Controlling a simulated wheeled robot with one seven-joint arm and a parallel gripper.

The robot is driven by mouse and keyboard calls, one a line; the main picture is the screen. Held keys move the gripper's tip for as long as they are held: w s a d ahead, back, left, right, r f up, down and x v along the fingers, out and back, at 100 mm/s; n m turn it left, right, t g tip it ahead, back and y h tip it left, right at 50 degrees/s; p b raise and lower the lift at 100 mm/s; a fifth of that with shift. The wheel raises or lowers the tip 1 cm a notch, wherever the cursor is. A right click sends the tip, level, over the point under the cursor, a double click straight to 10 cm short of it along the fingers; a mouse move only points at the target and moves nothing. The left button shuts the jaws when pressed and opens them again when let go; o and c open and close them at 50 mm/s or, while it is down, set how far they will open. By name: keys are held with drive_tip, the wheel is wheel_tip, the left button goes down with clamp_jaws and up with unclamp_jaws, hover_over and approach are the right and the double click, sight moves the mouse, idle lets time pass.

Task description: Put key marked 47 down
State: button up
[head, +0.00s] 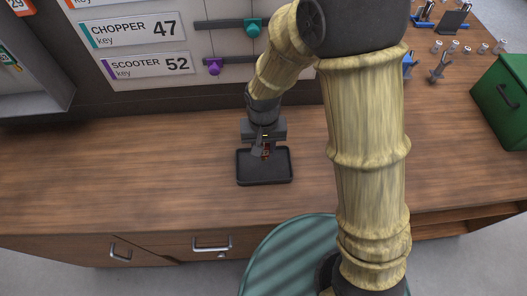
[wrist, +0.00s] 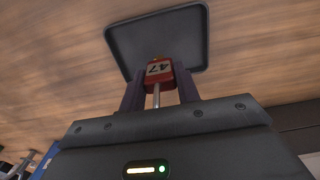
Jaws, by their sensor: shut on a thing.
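The key marked 47 (wrist: 158,71) shows in the wrist view as a red head with a pale label reading 47 and a metal shaft. My gripper (wrist: 160,92) is shut on it, one dark finger on each side. In the head view my gripper (head: 265,148) points down over a small black tray (head: 265,180) on the wooden counter. The tray also shows in the wrist view (wrist: 190,30), behind the key. I cannot tell whether the key touches the tray.
The wooden counter (head: 140,170) is clear left of the tray. A wall board carries a CHOPPER 47 label (head: 130,30), a SCOOTER 52 label (head: 148,66) and key hooks. A green box (head: 500,100) and several small metal parts stand at the right.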

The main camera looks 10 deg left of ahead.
sight(264, 154)
drive_tip(key=shift+f+p, duration=0.3)
drive_tip(key=shift+f, duration=1.6)
drive_tip(key=shift+f, duration=0.15)
drive_tip(key=o, duration=1)
wheel_tip(264, 154, up, 12)
drive_tip(key=shift+r+b, duration=0.2)
drive_tip(key=shift+b, duration=0.4)
